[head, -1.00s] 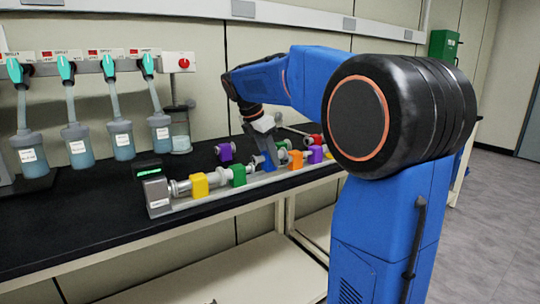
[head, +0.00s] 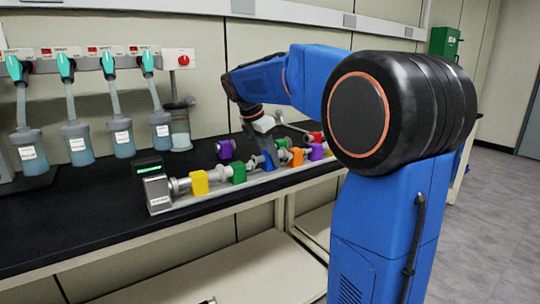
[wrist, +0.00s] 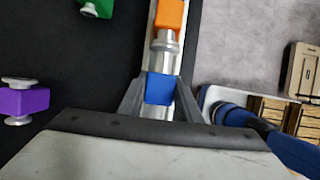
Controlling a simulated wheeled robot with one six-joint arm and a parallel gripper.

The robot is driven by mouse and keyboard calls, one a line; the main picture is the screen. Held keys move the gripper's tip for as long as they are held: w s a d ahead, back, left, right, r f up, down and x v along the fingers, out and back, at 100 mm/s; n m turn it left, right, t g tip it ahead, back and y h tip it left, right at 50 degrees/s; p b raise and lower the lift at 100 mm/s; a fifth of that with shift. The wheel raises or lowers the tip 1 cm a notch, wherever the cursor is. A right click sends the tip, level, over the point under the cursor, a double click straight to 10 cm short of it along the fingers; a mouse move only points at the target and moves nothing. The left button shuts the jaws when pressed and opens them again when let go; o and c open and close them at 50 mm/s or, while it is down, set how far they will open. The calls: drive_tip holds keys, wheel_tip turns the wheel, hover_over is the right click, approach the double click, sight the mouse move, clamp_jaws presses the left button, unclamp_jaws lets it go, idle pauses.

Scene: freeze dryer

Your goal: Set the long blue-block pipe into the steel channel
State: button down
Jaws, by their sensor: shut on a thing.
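The blue block (head: 269,163) of the long pipe is over the steel channel (head: 222,191), between the green and orange blocks in the head view. My gripper (head: 267,150) comes down on it from above. In the wrist view, my gripper (wrist: 159,100) has a finger on each side of the blue block (wrist: 159,88) and is shut on it. A pale pipe end reaches from the block toward the orange block (wrist: 168,14), in line with the channel. Whether the pipe rests on the channel floor or sits slightly above it cannot be told.
Yellow (head: 199,183), green (head: 238,173), orange (head: 296,157) and purple (head: 316,152) blocks line the channel. A loose purple-block piece (head: 225,149) lies behind it on the black bench. A grey box (head: 156,191) stands at the channel's left end. Hanging flasks (head: 75,143) are at the back left.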

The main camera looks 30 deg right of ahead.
drive_tip(key=shift+f, duration=0.65)
idle(0.7)
drive_tip(key=c, duration=1.2)
unclamp_jaws()
drive_tip(key=v, duration=1.7)
drive_tip(key=shift+r, duration=0.25)
